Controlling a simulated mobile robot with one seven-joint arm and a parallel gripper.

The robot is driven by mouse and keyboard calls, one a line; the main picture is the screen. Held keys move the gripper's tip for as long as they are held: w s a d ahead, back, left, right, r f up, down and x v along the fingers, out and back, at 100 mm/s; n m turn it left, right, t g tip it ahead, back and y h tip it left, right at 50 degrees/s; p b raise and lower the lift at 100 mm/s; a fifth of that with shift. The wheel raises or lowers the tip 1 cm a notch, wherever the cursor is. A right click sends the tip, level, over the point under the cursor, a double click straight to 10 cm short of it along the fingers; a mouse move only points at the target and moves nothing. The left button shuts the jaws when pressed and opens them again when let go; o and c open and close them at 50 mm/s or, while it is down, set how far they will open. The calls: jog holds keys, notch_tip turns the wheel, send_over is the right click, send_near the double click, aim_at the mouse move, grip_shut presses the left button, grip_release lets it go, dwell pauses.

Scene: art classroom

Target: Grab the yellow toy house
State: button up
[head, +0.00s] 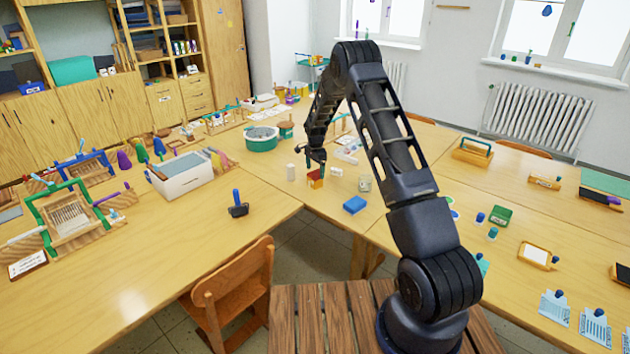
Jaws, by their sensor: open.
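A small yellow and red block-like thing (316,181), which looks like the toy house, stands on the wooden table near the corner where the tables meet. My gripper (316,160) is just above it and points down. The gripper is open. Its fingers are dark and small in the head view. I cannot tell whether they reach down beside the house or stay above it.
A white cylinder (290,172) stands left of the house, and a pale jar (365,183) stands to its right. A blue block (354,204) lies in front. A teal round tub (262,139) is behind left. A wooden chair (235,290) stands at the table's front.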

aim_at(315, 176)
notch_tip(315, 176, down, 5)
jog(key=shift+w+r, duration=0.15)
jog(key=shift+r, duration=0.05)
jog(key=shift+a, duration=0.1)
jog(key=c, duration=0.9)
jog(key=shift+c, duration=0.2)
jog(key=shift+r, duration=0.15)
